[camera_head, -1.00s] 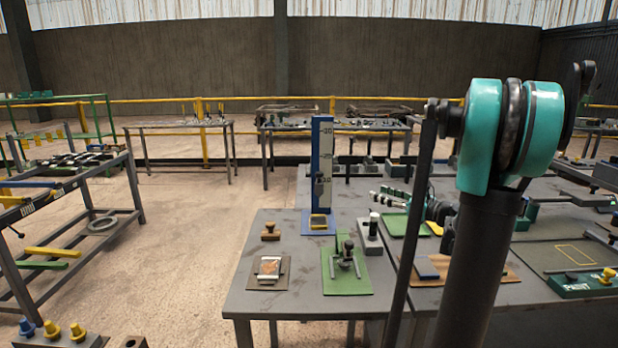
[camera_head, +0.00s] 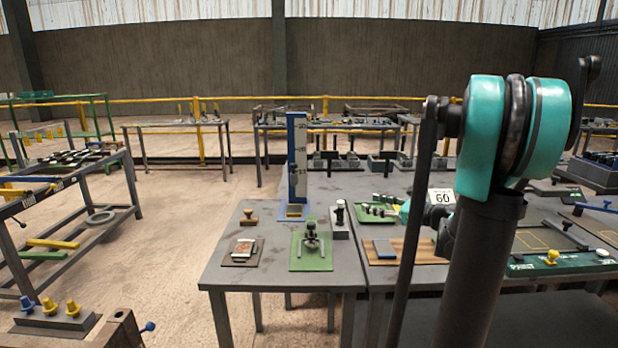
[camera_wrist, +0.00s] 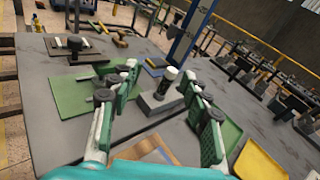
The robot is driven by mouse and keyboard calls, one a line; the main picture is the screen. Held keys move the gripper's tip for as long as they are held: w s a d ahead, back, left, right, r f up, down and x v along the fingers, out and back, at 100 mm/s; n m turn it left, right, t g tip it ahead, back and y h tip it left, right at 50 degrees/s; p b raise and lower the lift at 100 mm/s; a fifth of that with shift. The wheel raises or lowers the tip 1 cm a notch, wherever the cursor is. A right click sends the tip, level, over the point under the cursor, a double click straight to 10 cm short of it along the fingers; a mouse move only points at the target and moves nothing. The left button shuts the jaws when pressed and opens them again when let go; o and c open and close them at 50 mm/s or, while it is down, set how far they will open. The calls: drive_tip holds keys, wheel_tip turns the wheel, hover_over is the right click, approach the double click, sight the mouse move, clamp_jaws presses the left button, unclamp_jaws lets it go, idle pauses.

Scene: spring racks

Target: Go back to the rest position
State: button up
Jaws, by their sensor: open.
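My gripper (camera_wrist: 160,80) shows in the wrist view with its two green and grey fingers spread apart and nothing between them. It is above the grey table (camera_wrist: 60,135), and past the fingers stands a block with a dark, light-topped post (camera_wrist: 165,83). The same grey table (camera_head: 225,273) lies left of my arm. On it are a green mat (camera_head: 325,262) with a knobbed fixture (camera_head: 312,237) and the post block (camera_head: 340,222).
A tall blue gauge stand (camera_head: 291,180) rises at the table's back. Racks (camera_head: 60,190) stand at the left, with a block of yellow and blue knobs (camera_head: 55,322) in the near left corner. Bare floor (camera_head: 165,230) lies between. A green fixture (camera_head: 560,262) sits at right.

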drive_tip(key=s+a+f+n+g+h, duration=0.1)
drive_tip(key=s+a+f+n, duration=0.1)
drive_tip(key=s+f+n, duration=0.2)
drive_tip(key=s+a+f+n+g+h, duration=0.2)
drive_tip(key=s+a+f+n, duration=0.1)
drive_tip(key=s+f+n, duration=0.1)
drive_tip(key=s+a+f+n+g+h, duration=0.2)
drive_tip(key=s+a+f+n, duration=0.1)
drive_tip(key=s+f+n, duration=0.1)
drive_tip(key=shift+s+f, duration=0.55)
drive_tip(key=shift+s, duration=0.2)
drive_tip(key=s+d+f+n+g+h, duration=0.1)
drive_tip(key=s+d+f+n+h, duration=0.2)
drive_tip(key=s+n, duration=0.3)
drive_tip(key=s+d+f+n+g+h, duration=0.1)
drive_tip(key=s+d+f+n+h, duration=0.2)
drive_tip(key=s+f+n+h, duration=0.1)
drive_tip(key=s+f+n, duration=0.1)
drive_tip(key=s+n, duration=0.1)
drive_tip(key=s, duration=0.1)
drive_tip(key=shift+s+d+f+n, duration=0.2)
drive_tip(key=shift+s+f+n, duration=0.05)
drive_tip(key=shift+f+n, duration=0.15)
